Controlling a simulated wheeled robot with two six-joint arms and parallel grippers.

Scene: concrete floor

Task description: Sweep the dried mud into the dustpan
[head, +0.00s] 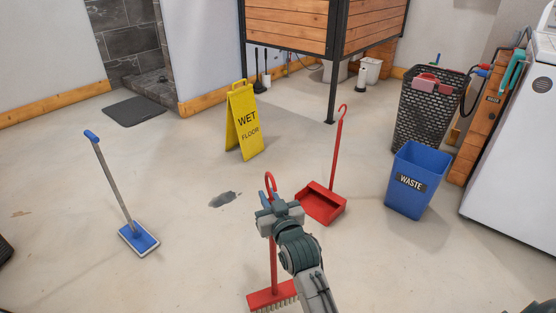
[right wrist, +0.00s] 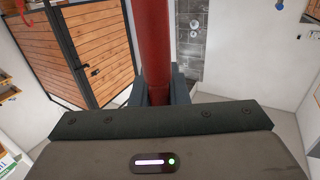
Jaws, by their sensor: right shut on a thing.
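The dried mud (head: 224,199) is a dark grey patch on the concrete floor near the middle of the head view. The red dustpan (head: 321,203) sits on the floor to its right, with a tall hooked handle standing up. My right gripper (head: 270,203) is shut on the red handle of the broom (head: 272,294). The broom is upright, its bristles low in the picture, nearer than the mud and the dustpan. In the right wrist view the red handle (right wrist: 155,50) runs up between the fingers. My left gripper is not in view.
A yellow wet-floor sign (head: 244,122) stands behind the mud. A blue flat mop (head: 138,238) stands at left. A blue waste bin (head: 414,180) and a dark basket (head: 424,108) stand at right. The floor between mop and mud is clear.

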